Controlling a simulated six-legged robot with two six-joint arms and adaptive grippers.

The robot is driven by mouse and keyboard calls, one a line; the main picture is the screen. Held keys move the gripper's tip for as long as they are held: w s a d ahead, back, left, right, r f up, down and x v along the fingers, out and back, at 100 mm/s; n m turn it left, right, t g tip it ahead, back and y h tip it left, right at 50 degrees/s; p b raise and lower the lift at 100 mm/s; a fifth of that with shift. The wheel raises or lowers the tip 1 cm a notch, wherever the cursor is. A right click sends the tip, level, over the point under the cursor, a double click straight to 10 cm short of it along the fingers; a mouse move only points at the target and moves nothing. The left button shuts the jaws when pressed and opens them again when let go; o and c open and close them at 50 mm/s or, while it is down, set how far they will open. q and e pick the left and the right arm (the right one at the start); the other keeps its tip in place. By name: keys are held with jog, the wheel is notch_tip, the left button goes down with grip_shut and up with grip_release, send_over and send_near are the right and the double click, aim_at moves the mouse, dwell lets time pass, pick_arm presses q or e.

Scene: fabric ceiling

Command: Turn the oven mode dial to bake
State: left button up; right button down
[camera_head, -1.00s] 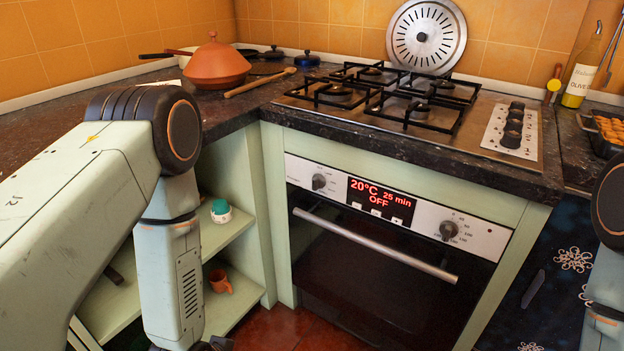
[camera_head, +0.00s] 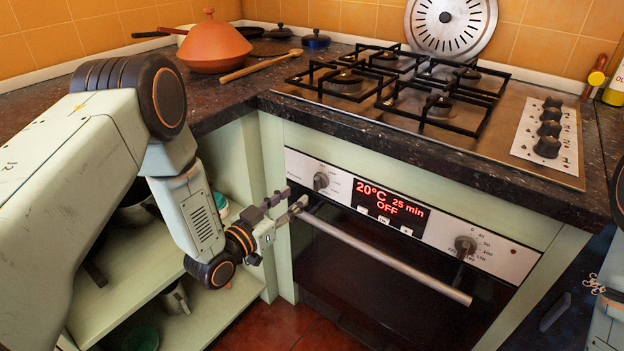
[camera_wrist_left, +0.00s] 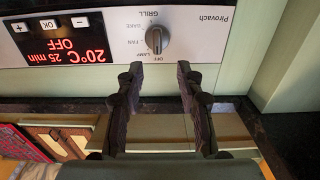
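The oven mode dial (camera_head: 321,181) is a dark knob at the left end of the oven's white panel. In the left wrist view the dial (camera_wrist_left: 157,38) appears upside down, with OFF, LAMP, FAN, BAKE and GRILL printed around it. Its grip lies along the line toward OFF; I cannot tell a pointer mark. My left gripper (camera_head: 291,201) is open and empty, below and left of the dial. In the wrist view its fingers (camera_wrist_left: 158,72) point at the panel, either side of the dial's line, apart from it. My right gripper is not seen.
The red display (camera_head: 391,203) reads 20°C, 25 min, OFF. A second dial (camera_head: 465,246) is at the panel's right. The oven door handle (camera_head: 385,252) runs below the panel. Open shelves (camera_head: 205,307) are left of the oven. The stovetop (camera_head: 500,118) is above.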

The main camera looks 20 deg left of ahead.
aim_at(315, 180)
pick_arm(q)
jog(key=b+x, duration=0.1)
jog(key=x, duration=0.1)
jog(key=b+x, duration=0.1)
jog(key=x, duration=0.2)
jog(key=shift+w+d+r, duration=0.2)
jog(key=shift+d+r, duration=0.05)
jog(key=shift+w+d+r, duration=0.25)
jog(key=shift+w+d, duration=0.1)
jog(key=shift+w, duration=0.3)
jog(key=shift+w+f, duration=0.1)
jog(key=shift+w, duration=0.1)
jog(key=shift+s, duration=0.1)
jog(key=c, duration=0.4)
grip_shut()
